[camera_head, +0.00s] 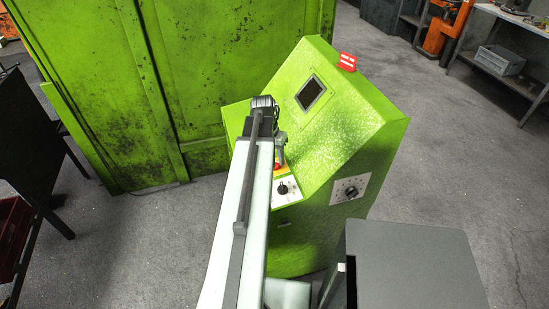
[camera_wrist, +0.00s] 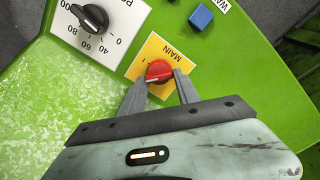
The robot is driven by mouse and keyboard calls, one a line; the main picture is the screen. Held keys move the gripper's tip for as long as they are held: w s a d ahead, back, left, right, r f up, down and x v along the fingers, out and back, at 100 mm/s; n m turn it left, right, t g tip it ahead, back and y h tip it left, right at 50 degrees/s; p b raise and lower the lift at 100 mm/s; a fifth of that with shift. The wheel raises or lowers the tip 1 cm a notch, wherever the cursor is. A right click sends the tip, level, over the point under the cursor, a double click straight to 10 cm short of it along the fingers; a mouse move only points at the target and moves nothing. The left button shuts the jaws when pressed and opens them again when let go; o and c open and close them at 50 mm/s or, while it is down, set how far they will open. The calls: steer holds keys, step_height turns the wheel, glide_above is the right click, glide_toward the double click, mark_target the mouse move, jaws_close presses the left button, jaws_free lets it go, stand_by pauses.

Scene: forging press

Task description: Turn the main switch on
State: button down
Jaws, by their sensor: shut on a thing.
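The main switch is a red rotary knob (camera_wrist: 158,71) on a yellow plate (camera_wrist: 150,51) marked MAIN, in the middle of the wrist view. In the head view a bit of its red (camera_head: 277,166) shows beside my arm on the green console (camera_head: 330,130). My gripper (camera_wrist: 163,78) is at the knob, with one grey finger on each side, and is shut on it. In the head view my gripper (camera_head: 281,150) is partly hidden by my arm. The knob has a pale pointer line; its exact setting is hard to read.
A black dial (camera_wrist: 92,18) on a white scale plate and a blue button (camera_wrist: 201,15) are close to the main switch. The console has a dark screen (camera_head: 310,93) and a side dial (camera_head: 351,189). A green cabinet (camera_head: 90,90) stands behind at left.

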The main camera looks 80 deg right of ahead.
steer(key=m, duration=0.5)
steer(key=shift+s+a+m, duration=0.1)
steer(key=shift+s+m, duration=0.05)
steer(key=shift+m, duration=2.25)
steer(key=c, duration=0.9)
jaws_free()
steer(key=r+p, duration=0.5)
steer(key=w+r+p, duration=0.1)
steer(key=r+p, duration=0.1)
steer(key=shift+a+r+p, duration=0.3)
steer(key=shift+r+p, duration=0.1)
